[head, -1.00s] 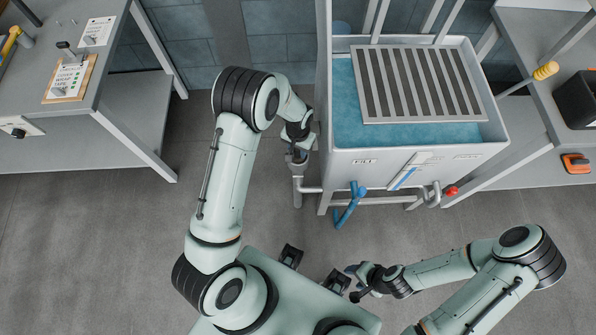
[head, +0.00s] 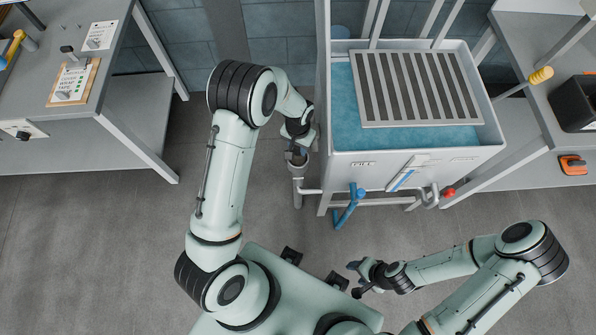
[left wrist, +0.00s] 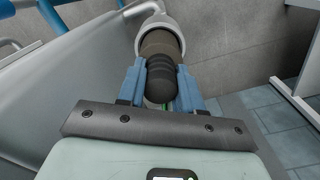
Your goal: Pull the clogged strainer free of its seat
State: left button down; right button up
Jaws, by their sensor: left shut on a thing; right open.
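My left gripper (head: 298,153) is just above the upright grey pipe housing (head: 297,173) at the left front corner of the tank. In the left wrist view, its blue fingers (left wrist: 160,78) are shut on the black ribbed knob of the strainer (left wrist: 160,46). The strainer's brownish body shows between the knob and the pale round seat (left wrist: 160,22). Its far end is hidden inside the seat. In the head view, the gripper mostly hides the strainer. My right gripper (head: 354,280) is open and empty over the floor near my base.
The blue-water tank (head: 420,165) with a slatted grate (head: 415,88) stands right of the left gripper. A blue valve handle (head: 348,208) and a red-tipped pipe (head: 447,192) sit below it. Grey benches stand left and right. The floor between is clear.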

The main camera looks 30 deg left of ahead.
pick_arm(q)
jog(key=shift+r+p, duration=1.05)
jog(key=shift+r, duration=1.7)
pick_arm(e)
jog(key=shift+w+r, duration=1.25)
jog(key=shift+r, duration=0.25)
